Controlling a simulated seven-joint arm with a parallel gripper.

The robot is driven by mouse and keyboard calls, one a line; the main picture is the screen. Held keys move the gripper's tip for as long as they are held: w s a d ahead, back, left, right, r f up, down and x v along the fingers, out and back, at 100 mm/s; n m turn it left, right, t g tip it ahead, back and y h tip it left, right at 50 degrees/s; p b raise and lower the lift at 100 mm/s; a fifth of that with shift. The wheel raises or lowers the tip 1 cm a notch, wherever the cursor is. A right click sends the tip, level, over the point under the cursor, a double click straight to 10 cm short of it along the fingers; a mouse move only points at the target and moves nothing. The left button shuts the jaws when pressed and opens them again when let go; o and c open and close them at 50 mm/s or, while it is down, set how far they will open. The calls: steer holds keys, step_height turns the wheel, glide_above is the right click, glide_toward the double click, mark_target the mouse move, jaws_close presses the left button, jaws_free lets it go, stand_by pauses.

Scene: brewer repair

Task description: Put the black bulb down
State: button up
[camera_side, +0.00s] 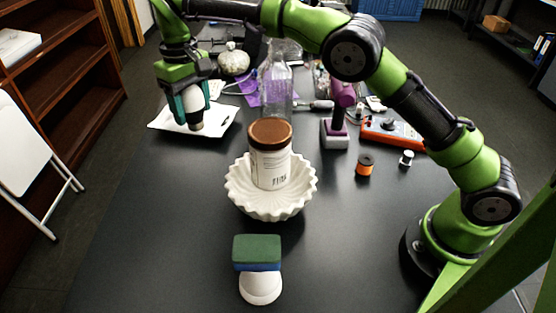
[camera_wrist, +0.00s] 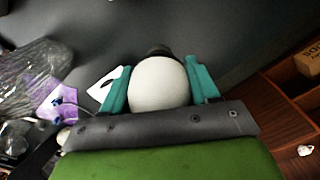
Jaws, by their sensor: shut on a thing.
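My gripper (camera_side: 194,102) is shut on a bulb (camera_side: 196,112) with a pale round body and a dark end, the only bulb-like thing in its jaws. In the side view the bulb hangs dark end down, over or just beyond a white flat sheet or tray (camera_side: 170,122) at the back left of the table. I cannot tell whether its tip touches anything. In the wrist view the pale globe (camera_wrist: 158,84) sits between the two teal fingers, and its black end (camera_wrist: 159,51) points away from my wrist.
A brown-lidded jar (camera_side: 270,165) stands in a white fluted bowl (camera_side: 270,208) mid-table. A green and blue sponge (camera_side: 257,250) rests on a white rounded thing (camera_side: 260,288) in front. A clear bottle (camera_side: 276,85) stands behind. The table's left front is clear.

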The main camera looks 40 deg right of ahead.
steer(key=a+f, duration=0.2)
steer(key=a, duration=0.3)
step_height(320, 180, down, 14)
steer(key=shift+w+f, duration=0.15)
steer(key=shift+f, duration=0.1)
stand_by(0.4)
steer(key=shift+f, duration=0.1)
steer(key=o, duration=1.1)
steer(key=shift+f, duration=0.1)
steer(key=shift+o, duration=0.2)
